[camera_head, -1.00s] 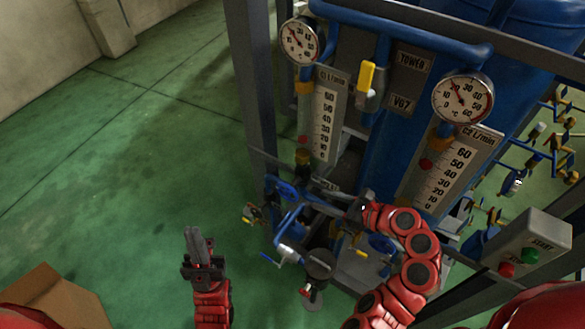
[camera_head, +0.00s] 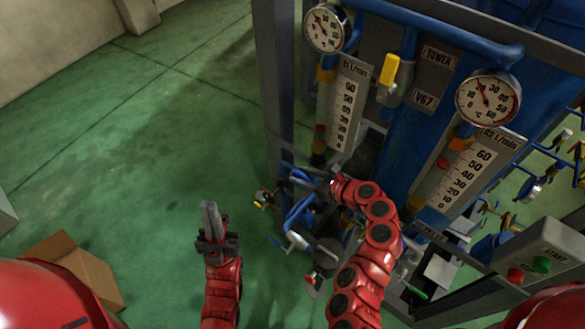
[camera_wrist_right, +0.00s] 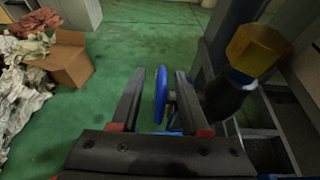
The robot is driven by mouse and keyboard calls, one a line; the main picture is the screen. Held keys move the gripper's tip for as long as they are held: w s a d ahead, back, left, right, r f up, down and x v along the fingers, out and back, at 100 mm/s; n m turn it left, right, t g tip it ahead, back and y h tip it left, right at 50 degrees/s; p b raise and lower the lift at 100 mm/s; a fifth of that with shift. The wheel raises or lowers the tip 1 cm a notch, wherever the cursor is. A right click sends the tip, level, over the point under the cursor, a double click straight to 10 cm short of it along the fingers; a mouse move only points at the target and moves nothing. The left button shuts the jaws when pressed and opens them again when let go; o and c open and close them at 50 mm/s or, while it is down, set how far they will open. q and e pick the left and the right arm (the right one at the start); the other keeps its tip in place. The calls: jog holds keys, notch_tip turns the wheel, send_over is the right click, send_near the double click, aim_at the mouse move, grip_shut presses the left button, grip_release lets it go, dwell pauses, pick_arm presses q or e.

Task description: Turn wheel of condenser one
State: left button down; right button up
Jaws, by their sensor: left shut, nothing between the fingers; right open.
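The blue wheel (camera_head: 297,173) is at the lower left of the apparatus, below the left flow gauge, partly hidden by my right gripper. In the right wrist view the wheel (camera_wrist_right: 160,95) is seen nearly edge-on between the two open fingers of my right gripper (camera_wrist_right: 161,78), with a gap visible on each side. In the head view my right gripper (camera_head: 308,182) reaches in from the right at the wheel. My left gripper (camera_head: 211,212) is shut and empty, pointing up over the green floor, left of and apart from the apparatus.
Left gauge column (camera_head: 345,105) and a yellow-handled valve (camera_head: 389,70) stand above the wheel. In the wrist view a yellow hexagonal fitting (camera_wrist_right: 257,50) and a grey post are close on the right. A cardboard box (camera_head: 75,268) sits at lower left. Open floor lies left.

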aim_at(293, 170)
jog(key=shift+p+x, duration=0.5)
jog(key=shift+x, duration=1.6)
jog(key=shift+f, duration=0.1)
grip_shut()
